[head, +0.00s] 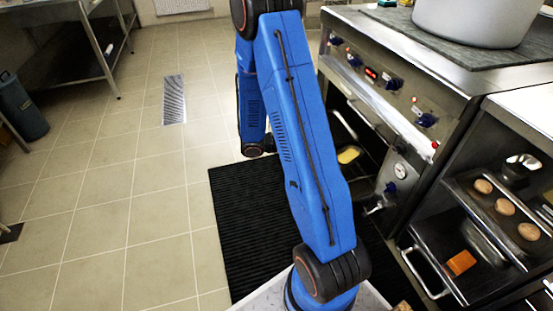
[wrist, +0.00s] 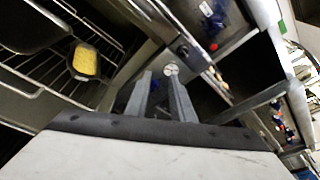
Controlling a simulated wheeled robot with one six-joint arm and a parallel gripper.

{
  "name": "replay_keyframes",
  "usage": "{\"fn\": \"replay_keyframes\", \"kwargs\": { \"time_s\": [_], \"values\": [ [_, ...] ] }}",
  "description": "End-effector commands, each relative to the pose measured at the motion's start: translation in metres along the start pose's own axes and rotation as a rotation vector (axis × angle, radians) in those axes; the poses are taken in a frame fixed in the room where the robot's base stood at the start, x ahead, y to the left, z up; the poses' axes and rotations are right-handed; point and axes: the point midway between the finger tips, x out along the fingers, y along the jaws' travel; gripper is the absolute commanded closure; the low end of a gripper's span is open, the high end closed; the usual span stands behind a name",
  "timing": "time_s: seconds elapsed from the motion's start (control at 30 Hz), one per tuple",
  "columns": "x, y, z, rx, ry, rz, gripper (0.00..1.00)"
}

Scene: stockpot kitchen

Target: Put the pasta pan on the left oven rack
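A small pan with a yellow filling (wrist: 87,62), which looks like the pasta pan, sits on a wire oven rack (wrist: 40,70) in the wrist view. Its yellow filling also shows inside the dark open oven in the head view (head: 348,155), partly hidden by my arm. A dark pan (wrist: 28,25) lies left of it, cut off by the frame. My gripper (wrist: 160,75) has its two fingers apart with nothing between them. It is to the right of the yellow pan and apart from it. The head view does not show my gripper clearly.
A large pot (head: 475,20) stands on the stove top (head: 400,35). Knobs (head: 393,84) and a tap (head: 380,200) stick out from its front. Shelves at right hold a tray with round brown items (head: 503,207) and an orange block (head: 461,262). The tiled floor (head: 100,200) at left is clear.

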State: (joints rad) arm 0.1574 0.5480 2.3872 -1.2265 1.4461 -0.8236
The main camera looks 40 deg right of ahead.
Motion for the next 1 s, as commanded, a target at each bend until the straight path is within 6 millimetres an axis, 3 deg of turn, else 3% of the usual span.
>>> {"fn": "replay_keyframes", "kwargs": {
  "time_s": [0.4,1.0],
  "values": [
    [-0.041,-0.085,0.011,0.447,0.305,0.02,0.78],
    [-0.114,-0.181,-0.004,1.021,0.826,0.038,0.78]
  ]
}}
